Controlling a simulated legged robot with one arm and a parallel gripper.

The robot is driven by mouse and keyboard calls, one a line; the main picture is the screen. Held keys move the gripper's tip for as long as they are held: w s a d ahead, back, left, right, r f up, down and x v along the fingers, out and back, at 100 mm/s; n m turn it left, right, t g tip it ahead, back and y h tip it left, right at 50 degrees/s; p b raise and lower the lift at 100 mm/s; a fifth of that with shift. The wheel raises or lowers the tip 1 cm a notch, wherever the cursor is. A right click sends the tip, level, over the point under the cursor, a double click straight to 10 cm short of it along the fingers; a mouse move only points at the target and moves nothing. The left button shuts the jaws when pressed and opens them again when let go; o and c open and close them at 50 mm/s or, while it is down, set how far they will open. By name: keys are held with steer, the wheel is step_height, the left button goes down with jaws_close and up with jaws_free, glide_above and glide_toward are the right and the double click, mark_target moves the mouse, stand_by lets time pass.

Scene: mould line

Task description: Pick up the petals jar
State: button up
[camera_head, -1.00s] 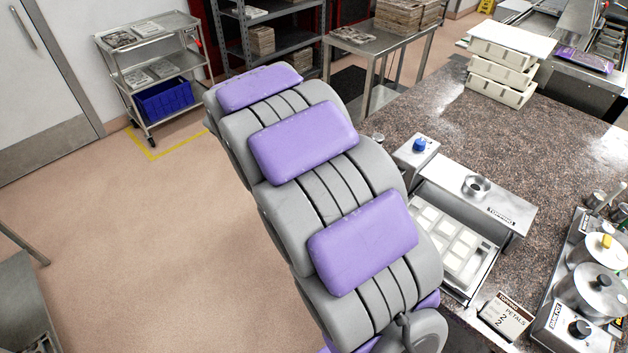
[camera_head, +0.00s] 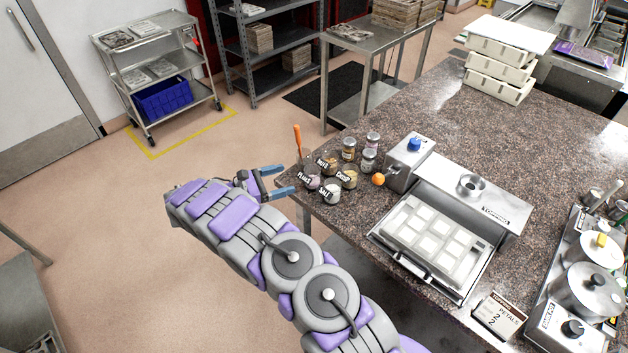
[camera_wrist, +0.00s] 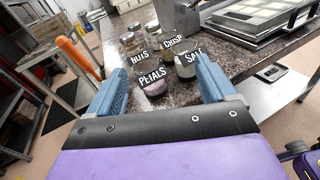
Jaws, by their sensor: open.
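The petals jar (camera_head: 312,182) is a small jar with pinkish contents at the near left corner of the granite counter. My gripper (camera_head: 277,180) is open and empty, just left of the counter's corner and apart from the jar. Its blue fingers also show in the wrist view (camera_wrist: 160,85).
An orange ball (camera_head: 378,179) and the topping machine (camera_head: 470,200) are to the right.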

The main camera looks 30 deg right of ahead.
mark_target(306, 176)
steer(key=w+a+f+n+t+h, duration=0.1)
steer(key=w+a+f+n+t, duration=0.1)
steer(key=a+f, duration=0.4)
steer(key=d, duration=0.6)
steer(key=w+d, duration=0.1)
steer(key=d, duration=0.5)
steer(key=d+b, duration=0.1)
steer(key=d, duration=0.5)
steer(key=shift+w+d+f, duration=0.1)
steer(key=shift+w+d, duration=0.05)
steer(key=shift+d, duration=0.25)
steer(key=shift+a, duration=0.4)
steer(key=shift+c, duration=1.1)
steer(key=shift+d, duration=0.25)
steer(key=c, duration=0.6)
